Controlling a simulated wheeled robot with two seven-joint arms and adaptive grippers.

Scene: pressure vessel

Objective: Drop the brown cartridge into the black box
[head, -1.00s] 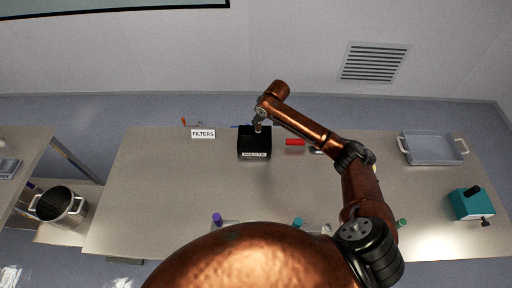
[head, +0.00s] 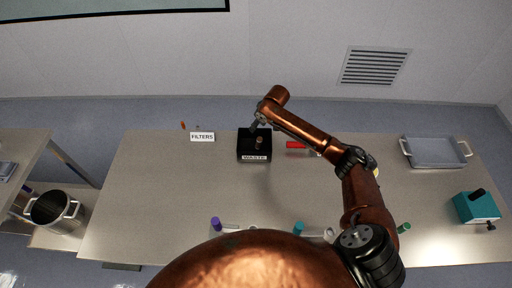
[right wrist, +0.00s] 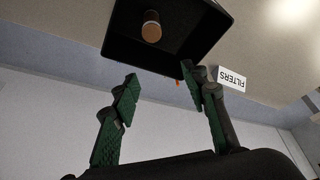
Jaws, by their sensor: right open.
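The black box (head: 242,150) stands on the table in the middle of the head view, with a WASTE label on its front. The brown cartridge (head: 258,142) shows within the box's opening; in the right wrist view its brown body and pale end (right wrist: 151,28) appear against the dark interior. I cannot tell whether it touches the box floor. My right gripper (head: 254,126) is at the back of the box. In the right wrist view its two green-padded fingers (right wrist: 160,82) are spread, with nothing between them. My left gripper is not in view.
A FILTERS sign (head: 202,137) stands left of the box, and a red object (head: 296,145) lies right of it. A grey tray (head: 436,152) and a teal device (head: 476,207) are at the right. Purple-capped (head: 215,223) and teal-capped (head: 298,228) items are near the front edge.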

